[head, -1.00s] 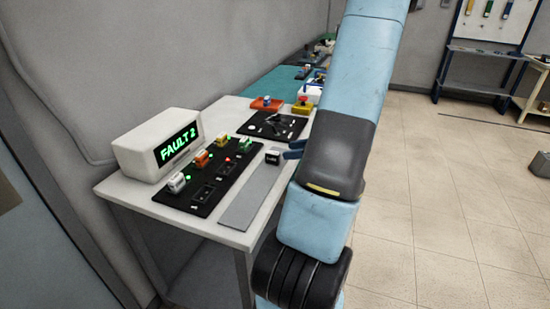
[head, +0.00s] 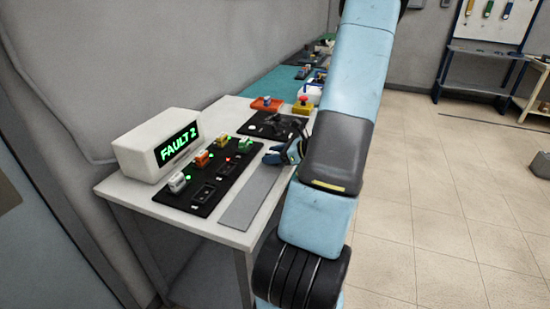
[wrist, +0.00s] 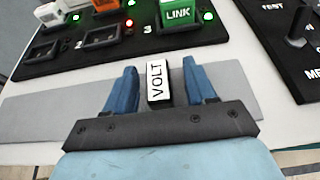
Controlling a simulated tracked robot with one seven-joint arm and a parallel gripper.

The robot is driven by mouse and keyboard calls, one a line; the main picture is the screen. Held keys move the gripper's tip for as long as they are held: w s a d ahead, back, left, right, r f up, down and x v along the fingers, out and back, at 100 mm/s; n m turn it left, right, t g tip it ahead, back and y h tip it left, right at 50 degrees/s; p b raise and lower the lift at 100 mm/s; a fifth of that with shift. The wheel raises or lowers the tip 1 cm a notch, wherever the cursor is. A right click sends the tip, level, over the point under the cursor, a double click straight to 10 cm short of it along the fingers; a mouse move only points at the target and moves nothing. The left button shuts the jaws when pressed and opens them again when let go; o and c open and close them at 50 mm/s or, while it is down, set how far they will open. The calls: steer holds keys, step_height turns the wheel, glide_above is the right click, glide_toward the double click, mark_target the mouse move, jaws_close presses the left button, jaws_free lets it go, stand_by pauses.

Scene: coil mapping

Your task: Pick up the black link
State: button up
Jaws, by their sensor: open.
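The black link (wrist: 157,82), a small black block with a white label reading VOLT, stands on the grey strip in the wrist view. It shows small and partly covered in the head view (head: 271,158). My gripper (wrist: 160,68) is open, with one blue finger on each side of the link. Gaps show between the link and both fingers. In the head view my gripper (head: 283,154) is at the link, at the far end of the strip.
A black panel (head: 207,206) with coloured blocks, including a green one labelled LINK (wrist: 177,20), lies left of the strip (head: 250,205). A white FAULT 2 display (head: 140,160) stands behind it. Another black board (wrist: 285,65) with a knob is at right.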

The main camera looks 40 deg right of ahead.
steer(key=shift+c, duration=0.4)
jaws_close()
steer(key=shift+r, duration=0.1)
